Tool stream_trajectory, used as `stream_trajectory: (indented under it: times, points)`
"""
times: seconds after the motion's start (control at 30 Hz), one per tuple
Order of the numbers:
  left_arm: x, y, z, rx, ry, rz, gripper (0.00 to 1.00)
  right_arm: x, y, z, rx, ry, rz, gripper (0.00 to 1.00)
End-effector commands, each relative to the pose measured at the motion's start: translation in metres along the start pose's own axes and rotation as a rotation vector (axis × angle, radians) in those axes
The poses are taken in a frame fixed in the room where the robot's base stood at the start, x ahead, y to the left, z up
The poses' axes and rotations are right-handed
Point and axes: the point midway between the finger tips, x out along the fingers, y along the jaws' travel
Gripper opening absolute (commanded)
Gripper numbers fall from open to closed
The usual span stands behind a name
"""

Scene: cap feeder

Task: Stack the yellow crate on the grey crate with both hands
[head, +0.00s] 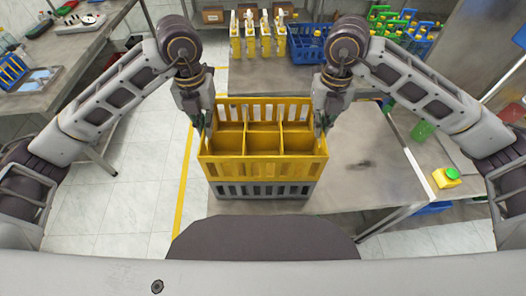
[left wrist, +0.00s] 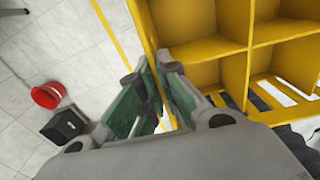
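The yellow crate (head: 262,170), open-topped with several compartments, is level directly above the grey crate (head: 262,190). Only the grey crate's front shows below it, and I cannot tell whether a small gap is left between them. My left gripper (head: 207,124) is at the yellow crate's left side wall. In the left wrist view its fingers (left wrist: 158,75) are close together on the wall of the yellow crate (left wrist: 205,75). My right gripper (head: 322,122) is at the right side wall in the same way, its fingertips partly hidden.
The grey table (head: 365,160) is free to the right of the crates. Behind stand yellow bottles (head: 265,35) and a blue crate (head: 306,45). A yellow item with a green top (head: 446,178) lies at the right. A red round object (left wrist: 47,95) is on the floor.

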Motion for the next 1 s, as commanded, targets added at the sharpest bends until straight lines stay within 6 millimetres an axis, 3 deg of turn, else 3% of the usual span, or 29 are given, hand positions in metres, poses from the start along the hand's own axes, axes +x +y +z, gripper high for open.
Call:
stream_trajectory:
  times: [0.1,0.3,0.73,1.0]
  points:
    - [0.002,0.002,0.001,-0.003,-0.001,0.004,0.00,0.002,-0.002,0.001,0.003,-0.001,-0.004,0.00]
    - [0.002,0.001,0.000,-0.002,0.000,0.003,0.27,0.002,-0.001,0.000,0.002,0.000,-0.003,0.27]
    - [0.001,0.000,0.000,0.000,-0.001,0.001,0.27,0.002,0.000,0.000,0.000,0.000,-0.001,0.27]
    - [-0.010,0.000,0.001,0.000,-0.002,0.001,0.27,0.002,0.000,0.000,0.000,0.000,0.000,0.27]
